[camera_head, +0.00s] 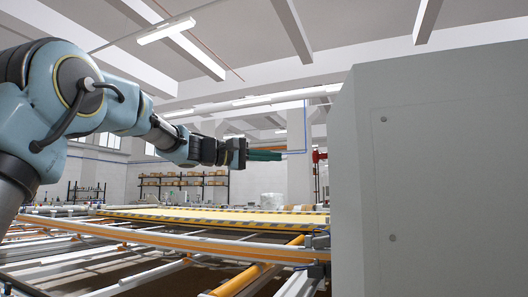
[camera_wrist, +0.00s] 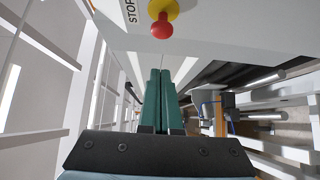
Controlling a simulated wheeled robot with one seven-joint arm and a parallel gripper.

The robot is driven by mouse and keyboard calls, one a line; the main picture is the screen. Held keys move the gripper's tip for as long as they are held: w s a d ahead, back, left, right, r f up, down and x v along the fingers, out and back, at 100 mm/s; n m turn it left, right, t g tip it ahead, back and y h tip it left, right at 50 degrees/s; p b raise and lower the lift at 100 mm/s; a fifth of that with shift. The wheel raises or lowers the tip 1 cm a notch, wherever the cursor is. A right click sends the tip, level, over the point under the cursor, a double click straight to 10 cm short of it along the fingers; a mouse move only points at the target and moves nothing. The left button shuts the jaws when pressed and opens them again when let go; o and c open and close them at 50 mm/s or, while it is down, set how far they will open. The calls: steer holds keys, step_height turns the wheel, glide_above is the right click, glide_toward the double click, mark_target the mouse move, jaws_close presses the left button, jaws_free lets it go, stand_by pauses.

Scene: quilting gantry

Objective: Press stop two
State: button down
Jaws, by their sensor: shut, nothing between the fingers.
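A red mushroom stop button (camera_wrist: 161,27) on a yellow base (camera_wrist: 163,9) shows at the top of the wrist view, beside the printed word STOP on a white panel. Its number cannot be read. My gripper (camera_wrist: 161,72) has its two green fingers shut together and empty, pointing toward the button and apart from it in the picture. In the head view my gripper (camera_head: 281,155) reaches right, toward the grey cabinet. A red part (camera_head: 319,156) shows at the cabinet's left edge; I cannot tell whether it is the same button.
A large grey cabinet (camera_head: 440,170) fills the right of the head view. Below my arm lies the gantry frame with orange and white rails (camera_head: 180,240) and a yellow bed (camera_head: 220,216). Shelves with boxes (camera_head: 183,184) stand behind. Air around my gripper looks clear.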

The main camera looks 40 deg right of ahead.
mark_target(320, 156)
steer(key=s+d+p, duration=0.2)
steer(key=s+d, duration=0.2)
steer(key=d, duration=0.2)
steer(key=shift+s+d+p, duration=0.2)
steer(key=shift+d+p, duration=0.15)
steer(key=shift+d, duration=0.05)
steer(key=shift+s+d+b, duration=0.5)
steer(key=shift+s+b, duration=0.4)
steer(key=shift+b, duration=0.2)
